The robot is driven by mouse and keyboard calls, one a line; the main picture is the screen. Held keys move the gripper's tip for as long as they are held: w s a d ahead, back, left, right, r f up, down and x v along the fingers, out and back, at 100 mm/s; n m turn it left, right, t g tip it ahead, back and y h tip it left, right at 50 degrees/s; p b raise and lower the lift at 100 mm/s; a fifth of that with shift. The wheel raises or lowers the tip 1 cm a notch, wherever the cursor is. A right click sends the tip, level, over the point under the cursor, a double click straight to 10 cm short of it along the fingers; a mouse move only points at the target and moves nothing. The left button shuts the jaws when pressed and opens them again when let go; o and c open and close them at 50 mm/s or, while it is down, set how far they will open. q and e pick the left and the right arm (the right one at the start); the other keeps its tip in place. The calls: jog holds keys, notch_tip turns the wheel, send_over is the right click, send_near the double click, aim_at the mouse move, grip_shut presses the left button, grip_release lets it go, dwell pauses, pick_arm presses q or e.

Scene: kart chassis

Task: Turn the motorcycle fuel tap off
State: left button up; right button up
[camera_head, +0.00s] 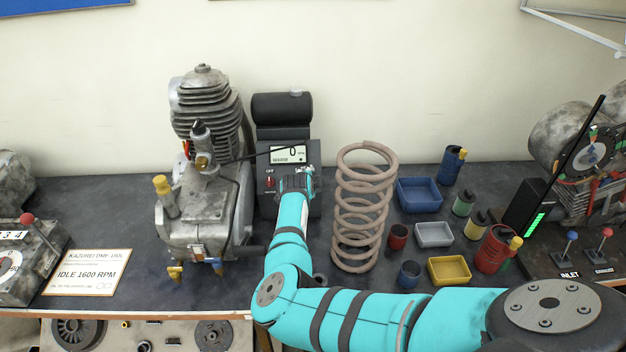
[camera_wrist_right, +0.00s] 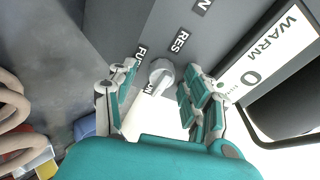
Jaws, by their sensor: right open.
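The fuel tap (camera_wrist_right: 160,73) is a pale round knob on a grey panel, in the right wrist view. Labels reading RES and FU, partly cut off, stand around it, and another label below is partly covered. My right gripper (camera_wrist_right: 163,98) is open, with its teal-padded fingers on either side of the knob; I cannot tell whether they touch it. In the head view my right gripper (camera_head: 297,183) is in front of the black meter unit (camera_head: 268,150) and hides the tap there. My left gripper is not in view.
A grey engine (camera_head: 205,190) stands left of my right arm, and a tall coil spring (camera_head: 362,205) stands close on its right. Small bins, such as the blue bin (camera_head: 419,194), and several cans lie further right. A white IDLE 1600 RPM card (camera_head: 88,272) lies at left.

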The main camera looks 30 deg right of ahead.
jog(key=shift+a+r, duration=0.1)
grip_shut()
jog(key=shift+n+t, duration=0.3)
jog(key=shift+n, duration=2)
grip_release()
notch_tip(320, 180, up, 10)
